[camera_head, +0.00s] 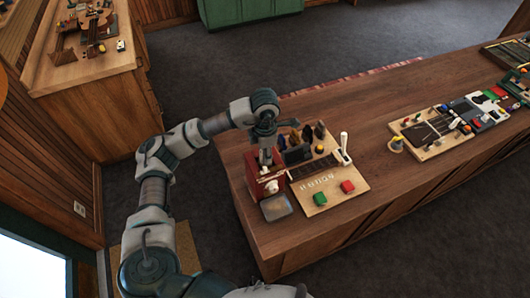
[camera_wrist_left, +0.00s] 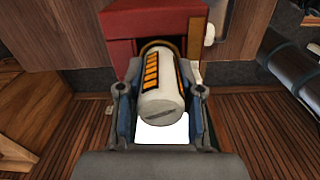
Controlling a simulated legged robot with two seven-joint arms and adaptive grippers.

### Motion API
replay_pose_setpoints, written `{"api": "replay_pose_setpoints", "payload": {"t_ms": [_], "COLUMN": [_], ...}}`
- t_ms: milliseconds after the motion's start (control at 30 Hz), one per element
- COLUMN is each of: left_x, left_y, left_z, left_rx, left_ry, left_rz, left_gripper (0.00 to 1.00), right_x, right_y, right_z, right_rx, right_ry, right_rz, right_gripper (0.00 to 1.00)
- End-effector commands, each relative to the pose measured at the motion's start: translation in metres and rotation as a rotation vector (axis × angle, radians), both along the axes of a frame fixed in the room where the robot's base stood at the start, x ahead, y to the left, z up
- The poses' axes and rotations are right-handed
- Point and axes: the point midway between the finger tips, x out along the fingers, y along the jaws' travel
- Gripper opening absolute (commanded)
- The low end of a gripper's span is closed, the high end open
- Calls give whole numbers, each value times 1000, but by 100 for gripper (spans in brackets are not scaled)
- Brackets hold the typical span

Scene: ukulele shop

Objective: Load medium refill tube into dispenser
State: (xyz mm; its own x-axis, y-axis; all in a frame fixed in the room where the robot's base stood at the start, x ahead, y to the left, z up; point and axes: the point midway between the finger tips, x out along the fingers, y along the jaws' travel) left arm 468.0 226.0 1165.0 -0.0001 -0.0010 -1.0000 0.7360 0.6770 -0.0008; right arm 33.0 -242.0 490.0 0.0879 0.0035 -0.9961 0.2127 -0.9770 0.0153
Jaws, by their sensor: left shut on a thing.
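The medium refill tube (camera_wrist_left: 160,95), white with an orange and black marked band, lies between the fingers of my left gripper (camera_wrist_left: 165,105). The gripper is shut on it. The tube's near end faces the wrist camera; its far end is at a tan-rimmed arched opening in the red dispenser (camera_wrist_left: 125,35). How deep it sits there I cannot tell. In the head view my left gripper (camera_head: 267,156) points down at the red dispenser (camera_head: 252,172) at the counter's left end; the tube is hard to make out there. My right gripper is not in view.
A grey tray (camera_head: 276,207) sits in front. The counter's middle (camera_head: 385,185) is clear; another board (camera_head: 440,130) lies farther right.

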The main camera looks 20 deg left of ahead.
Motion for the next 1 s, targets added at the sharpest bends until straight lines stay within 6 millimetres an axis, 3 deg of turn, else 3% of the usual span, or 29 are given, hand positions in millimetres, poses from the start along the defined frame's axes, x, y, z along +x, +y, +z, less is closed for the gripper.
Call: {"api": "replay_pose_setpoints", "payload": {"t_ms": [700,733,1000], "left_x": [0,0,0], "left_y": [0,0,0], "left_z": [-16,-15,-14], "left_rx": [0,0,0], "left_ry": [0,0,0], "left_rz": [0,0,0], "left_gripper": [0,43,46], "right_x": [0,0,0], "right_y": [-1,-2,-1], "right_z": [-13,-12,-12], "right_rx": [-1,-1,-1], "right_ry": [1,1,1], "right_rz": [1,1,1], "right_gripper": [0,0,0]}}
